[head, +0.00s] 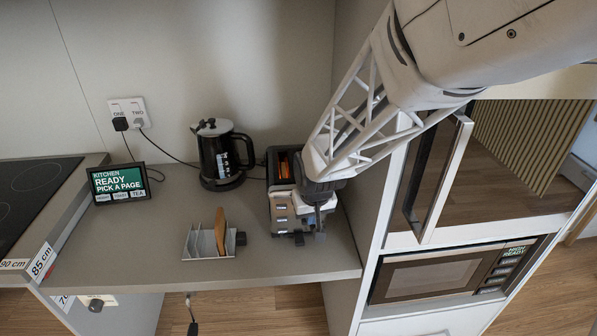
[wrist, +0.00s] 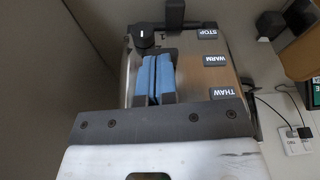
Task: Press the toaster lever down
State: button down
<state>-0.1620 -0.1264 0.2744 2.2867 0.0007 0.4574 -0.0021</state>
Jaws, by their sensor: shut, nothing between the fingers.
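The toaster (head: 281,214) stands on the counter, black and silver, with an orange glow in its top slot. In the wrist view its silver panel (wrist: 193,62) carries STOP, WARM and THAW buttons and a round dark knob (wrist: 144,36) with a white mark. A black tab (wrist: 175,12) sticks out past the panel's edge; it looks like the lever, but I cannot tell its height. My gripper (head: 319,232) points down at the toaster's right front. Its blue fingers (wrist: 157,78) are shut and empty over the panel. Whether they touch anything is unclear.
A black kettle (head: 221,157) stands behind left of the toaster. A tall cabinet with a microwave (head: 437,275) closes off the right side. The counter's front middle (head: 290,262) is clear.

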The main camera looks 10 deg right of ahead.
jog(key=shift+s+d+r, duration=0.1)
jog(key=shift+s+r, duration=0.05)
jog(key=shift+s, duration=0.3)
jog(key=shift+s+d+r, duration=0.1)
jog(key=shift+s+r, duration=0.05)
jog(key=shift+s, duration=0.3)
jog(key=v, duration=0.7)
jog(key=shift+r, duration=0.4)
jog(key=shift+s, duration=0.2)
jog(key=s+d+r+m, duration=0.1)
jog(key=s+d+r, duration=0.3)
jog(key=s, duration=0.6)
jog(key=s+d+r+m, duration=0.1)
jog(key=s+d+r, duration=0.3)
jog(key=s, duration=0.6)
jog(key=shift+d+r+h, duration=0.25)
jog(key=shift+h, duration=0.05)
